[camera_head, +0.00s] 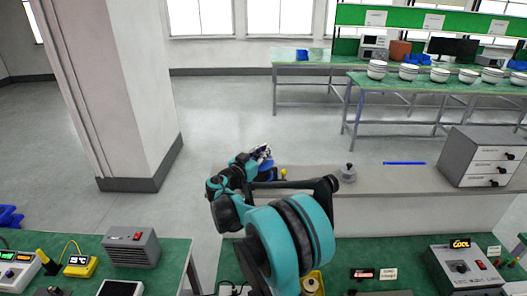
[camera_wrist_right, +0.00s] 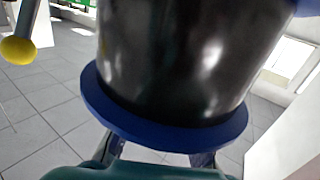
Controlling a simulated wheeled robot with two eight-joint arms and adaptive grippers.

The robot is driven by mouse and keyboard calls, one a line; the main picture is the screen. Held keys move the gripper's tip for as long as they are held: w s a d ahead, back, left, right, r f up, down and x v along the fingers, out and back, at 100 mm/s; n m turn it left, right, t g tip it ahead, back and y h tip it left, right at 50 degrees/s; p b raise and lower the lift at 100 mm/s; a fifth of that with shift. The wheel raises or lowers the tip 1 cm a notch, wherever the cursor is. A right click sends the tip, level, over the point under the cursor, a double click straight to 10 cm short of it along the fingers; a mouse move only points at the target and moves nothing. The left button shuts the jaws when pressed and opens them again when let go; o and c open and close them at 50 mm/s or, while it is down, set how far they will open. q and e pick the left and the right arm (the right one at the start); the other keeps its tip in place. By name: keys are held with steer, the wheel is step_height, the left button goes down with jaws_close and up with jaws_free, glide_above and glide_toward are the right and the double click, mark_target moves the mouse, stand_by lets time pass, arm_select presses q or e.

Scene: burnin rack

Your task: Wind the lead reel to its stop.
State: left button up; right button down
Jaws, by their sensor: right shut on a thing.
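The lead reel shows large in the right wrist view as a glossy black drum (camera_wrist_right: 175,60) with a blue flange (camera_wrist_right: 165,125). A yellow ball knob (camera_wrist_right: 18,50) on a grey stem is at the left there, apart from my fingers. My right gripper (camera_head: 262,155) is beyond the near bench, mostly hidden by my own arm. Its fingers (camera_wrist_right: 155,155) are shut and pass behind the reel's flange, so the exact contact is hidden. A bit of blue and yellow shows beside it in the head view. My left gripper is out of view.
A grey ledge (camera_head: 390,180) holds a small grey weight-like object (camera_head: 348,173), a blue strip (camera_head: 404,163) and a drawer cabinet (camera_head: 484,157). Green benches with instruments are in front. A white pillar (camera_head: 115,90) stands left.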

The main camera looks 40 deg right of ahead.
steer(key=c, duration=1.5)
jaws_free()
steer(key=v, duration=1.2)
